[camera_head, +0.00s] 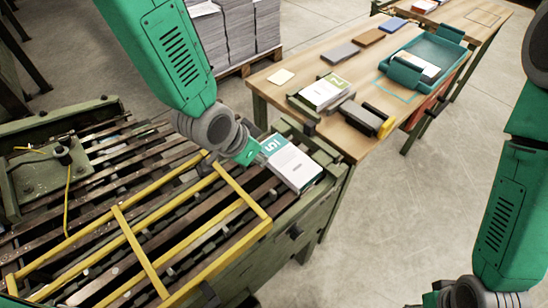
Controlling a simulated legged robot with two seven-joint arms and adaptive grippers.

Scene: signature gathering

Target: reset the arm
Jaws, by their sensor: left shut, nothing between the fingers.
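My left arm comes down from the top left, and its green gripper (250,154) is shut and empty. It is right beside the white booklet stack with a teal band (293,168), which lies at the right end of the slatted machine bed. I cannot tell whether the fingertips touch the stack. My right arm is at the right edge, and only part of its gripper (436,295) shows at the bottom, cut off by the frame. Its fingers are too hidden to read.
A yellow frame (136,246) lies over the slatted bed (60,222). The wooden table (345,138) holds another booklet stack (324,92), a teal tray (446,52), a black-and-yellow block (366,119) and several flat pieces. Paper piles (239,28) stand behind. Floor between table and right arm is clear.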

